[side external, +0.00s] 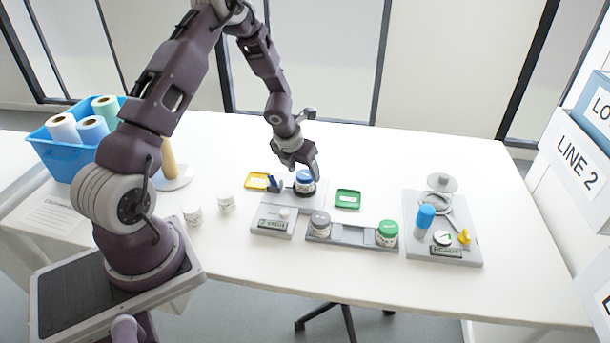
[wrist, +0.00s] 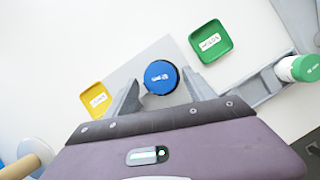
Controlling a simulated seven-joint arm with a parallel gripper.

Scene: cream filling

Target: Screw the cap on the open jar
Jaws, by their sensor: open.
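A jar (side external: 304,188) stands in a dark round holder on a grey base plate, with a blue cap (side external: 304,176) on its top. In the wrist view the blue cap (wrist: 161,77) lies between my two fingertips and hides the jar below it. My gripper (side external: 303,170) is open just above and around the cap. A small gap shows on both sides of the cap in the wrist view, where my gripper (wrist: 162,90) points at it. I cannot tell how tightly the cap sits on the jar.
A yellow tray (side external: 257,181) and a green tray (side external: 348,199) flank the jar. A rack holds a grey-capped jar (side external: 319,224) and a green-capped jar (side external: 387,233). Two white jars (side external: 226,202) (side external: 193,215) stand left. A station with a blue cylinder (side external: 425,220) is right.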

